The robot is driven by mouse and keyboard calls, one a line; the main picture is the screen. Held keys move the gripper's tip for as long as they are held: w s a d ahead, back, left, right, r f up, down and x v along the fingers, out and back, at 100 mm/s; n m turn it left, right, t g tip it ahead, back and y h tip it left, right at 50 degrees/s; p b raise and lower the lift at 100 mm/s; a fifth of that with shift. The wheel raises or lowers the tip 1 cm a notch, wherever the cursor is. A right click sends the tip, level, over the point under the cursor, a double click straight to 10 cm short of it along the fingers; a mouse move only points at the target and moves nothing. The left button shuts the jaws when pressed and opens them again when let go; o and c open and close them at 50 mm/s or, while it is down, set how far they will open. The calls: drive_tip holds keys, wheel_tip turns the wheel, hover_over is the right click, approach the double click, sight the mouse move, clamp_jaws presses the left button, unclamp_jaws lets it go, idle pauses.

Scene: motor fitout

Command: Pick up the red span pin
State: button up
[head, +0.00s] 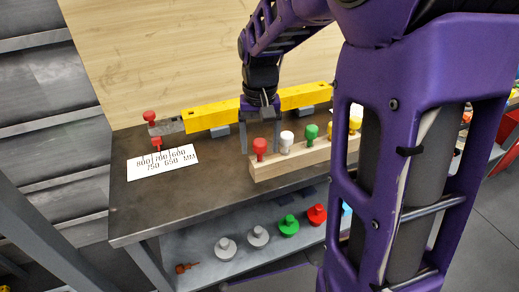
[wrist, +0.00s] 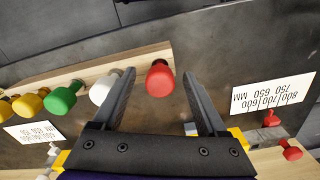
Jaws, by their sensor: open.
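A red pin (head: 260,147) with a rounded knob stands at the left end of a wooden block (head: 300,162) on the grey bench. In the wrist view the red pin (wrist: 160,79) shows between my two fingers. My gripper (head: 260,138) is open, pointing down, with one finger on each side of the knob and gaps on both sides. It also shows in the wrist view (wrist: 160,73). Two other red pins, an upper one (head: 150,116) and a lower one (head: 156,142), are at the left end of the yellow bar (head: 205,118).
White (head: 287,139), green (head: 312,131) and yellow pins share the block. The white one is close outside one finger. A marked white card (head: 163,162) lies left on the bench. A lower shelf (head: 190,252) holds grey, green and red knobbed pieces. My arm hides the right side.

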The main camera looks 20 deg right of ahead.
clamp_jaws()
drive_tip(key=shift+r, duration=0.1)
wheel_tip(320, 180, up, 10)
drive_tip(key=shift+f+p, duration=0.1)
drive_tip(key=shift+p, duration=1)
